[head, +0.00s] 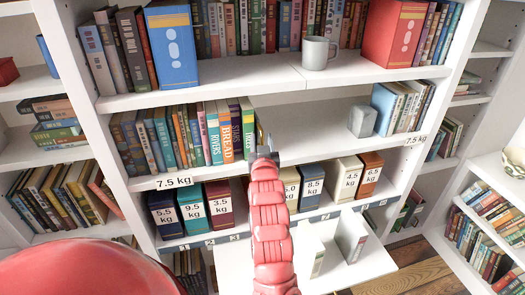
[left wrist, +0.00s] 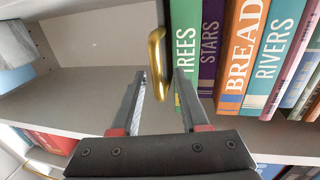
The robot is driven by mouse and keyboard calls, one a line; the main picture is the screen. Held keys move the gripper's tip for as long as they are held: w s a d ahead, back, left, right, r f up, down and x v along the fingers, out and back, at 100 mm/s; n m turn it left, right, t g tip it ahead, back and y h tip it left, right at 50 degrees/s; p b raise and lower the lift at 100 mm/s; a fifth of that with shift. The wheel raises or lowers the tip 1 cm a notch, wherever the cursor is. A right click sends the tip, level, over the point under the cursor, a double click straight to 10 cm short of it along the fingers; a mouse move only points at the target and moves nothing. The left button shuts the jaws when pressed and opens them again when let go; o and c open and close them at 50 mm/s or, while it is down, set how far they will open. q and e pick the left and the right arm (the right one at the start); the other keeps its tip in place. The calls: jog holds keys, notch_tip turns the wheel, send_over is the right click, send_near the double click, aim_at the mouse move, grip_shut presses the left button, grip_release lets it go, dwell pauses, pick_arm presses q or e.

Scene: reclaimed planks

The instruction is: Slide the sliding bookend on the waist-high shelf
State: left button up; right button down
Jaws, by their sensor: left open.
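A brass handle (left wrist: 157,60) stands upright at the end of the book row in the left wrist view, beside the green TREES book (left wrist: 184,45). It seems to belong to the sliding bookend, whose plate is seen edge-on as a thin dark strip. In the head view the TREES book (head: 248,128) ends the row on the middle shelf (head: 305,152), and my arm partly covers the handle's place. My left gripper (head: 264,148) is at the shelf's front edge. In the left wrist view its open fingers (left wrist: 157,88) lie either side of the handle's lower part; contact is unclear.
The shelf is bare right of the row, up to a grey block (head: 362,121) beside leaning books (head: 400,105). Above stand a mug (head: 318,53) and a blue box file (head: 171,45). Weight-marked boxes (head: 219,203) line the shelf below, above a projecting white panel (head: 375,262).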

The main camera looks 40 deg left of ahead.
pick_arm(q)
jog(key=b+v, duration=0.1)
jog(key=v, duration=0.4)
jog(key=shift+s+d+f, duration=0.1)
jog(key=shift+s+d, duration=0.1)
jog(key=shift+d, duration=0.15)
jog(key=p+v, duration=1.1)
jog(key=shift+s+p, duration=0.25)
jog(key=shift+p, duration=0.15)
